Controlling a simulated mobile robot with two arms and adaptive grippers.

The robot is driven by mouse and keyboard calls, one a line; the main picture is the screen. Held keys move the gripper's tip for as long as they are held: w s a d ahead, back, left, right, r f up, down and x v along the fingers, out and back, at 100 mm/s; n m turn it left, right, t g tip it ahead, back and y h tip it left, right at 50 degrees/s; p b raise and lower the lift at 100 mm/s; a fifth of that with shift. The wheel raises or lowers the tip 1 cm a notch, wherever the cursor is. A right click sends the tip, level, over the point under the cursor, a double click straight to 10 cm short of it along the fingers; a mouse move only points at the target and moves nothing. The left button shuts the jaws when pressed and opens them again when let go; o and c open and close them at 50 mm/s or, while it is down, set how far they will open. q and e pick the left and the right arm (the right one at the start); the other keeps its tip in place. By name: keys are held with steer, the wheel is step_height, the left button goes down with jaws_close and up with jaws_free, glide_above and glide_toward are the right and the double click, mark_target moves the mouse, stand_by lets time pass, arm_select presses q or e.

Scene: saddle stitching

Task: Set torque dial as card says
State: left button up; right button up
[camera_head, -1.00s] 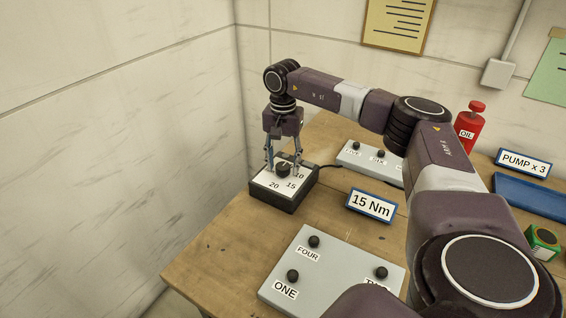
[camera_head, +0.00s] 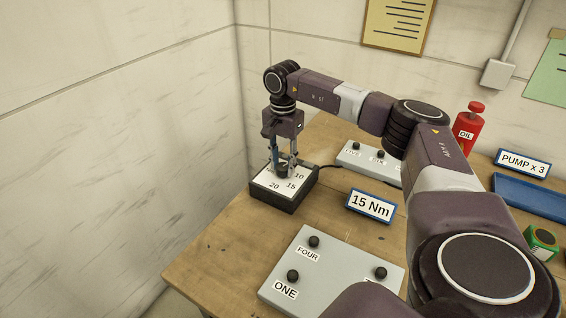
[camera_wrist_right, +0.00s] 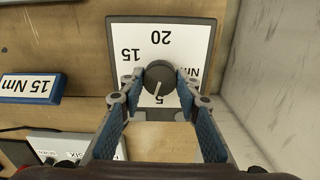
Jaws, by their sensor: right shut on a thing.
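The torque dial is a black round knob (camera_wrist_right: 160,77) on a dark box with a white scale plate (camera_head: 272,192). The knob's white pointer line aims near the 5. My right gripper (camera_head: 283,169) points down over the box, its two fingers shut on the knob from opposite sides. The fingers hide part of the scale, including most of the 10. A blue-framed card (camera_head: 371,205) reading "15 Nm" stands right of the box. My left gripper is not in view.
A grey panel (camera_head: 330,272) with labelled black knobs lies in front. Another grey panel (camera_head: 351,159) is behind, partly hidden by my arm. A red oil bottle (camera_head: 470,125), a "PUMP x 3" card (camera_head: 523,163) and a blue tray (camera_head: 520,193) are at the right. Walls stand close behind and left.

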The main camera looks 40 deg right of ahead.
mark_target(283, 166)
steer(key=m, duration=0.4)
steer(key=shift+m+p, duration=0.3)
steer(key=m, duration=0.5)
steer(key=shift+r+p, duration=0.1)
steer(key=shift+p, duration=0.25)
steer(key=m, duration=0.5)
steer(key=shift+m+p, duration=0.35)
steer(key=shift+m, duration=0.05)
steer(key=m, duration=0.4)
steer(key=shift+m+p, duration=0.3)
steer(key=shift+m, duration=0.1)
steer(key=o, duration=1.2)
steer(key=shift+c, duration=0.2)
step_height(283, 166, up, 12)
